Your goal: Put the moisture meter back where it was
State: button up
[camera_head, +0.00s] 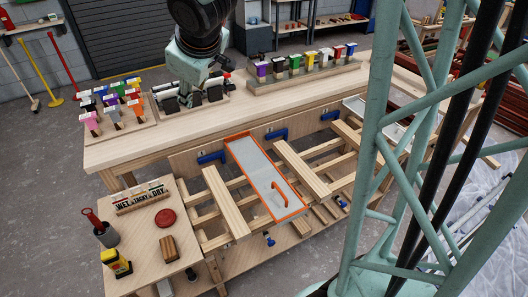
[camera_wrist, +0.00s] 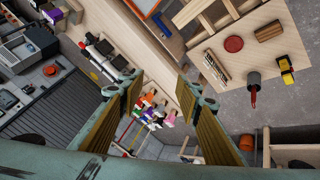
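A yellow and black handheld device, which looks like the moisture meter (camera_head: 116,262), stands on the small wooden side table (camera_head: 140,235) at the front left. It also shows at the right of the wrist view (camera_wrist: 286,65). My gripper (camera_wrist: 158,90) is open, with its two padded fingers apart and nothing between them. In the head view my arm reaches over the back of the long bench, well away from the yellow device. The fingertips are hard to make out there against dark items on the bench.
The side table also holds a WET/TACKY/DRY rack (camera_head: 140,197), a red disc (camera_head: 166,218), a wooden block (camera_head: 169,248) and a red-handled tool in a dark pot (camera_head: 104,235). Colourful brushes (camera_head: 112,106) stand on the bench. An orange-edged tray (camera_head: 262,175) lies across the battens.

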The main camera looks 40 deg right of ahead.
jog(key=s+d+r+m, duration=0.1)
jog(key=s+r, duration=0.1)
jog(key=s, duration=0.3)
jog(key=s+r+m+g, duration=0.1)
jog(key=s+r, duration=0.1)
jog(key=s, duration=0.3)
jog(key=s+d+r+m, duration=0.1)
jog(key=s+r, duration=0.2)
jog(key=s, duration=0.3)
jog(key=s+a+m+g, duration=0.1)
jog(key=s+a, duration=0.2)
jog(key=s, duration=0.9)
jog(key=s+a+r+m+g, duration=0.1)
jog(key=s+a+m, duration=0.1)
jog(key=s, duration=0.9)
jog(key=shift+s+a+m+y, duration=0.3)
jog(key=shift+s+a+y, duration=0.05)
jog(key=shift+a+y, duration=0.1)
jog(key=shift+d+r, duration=0.1)
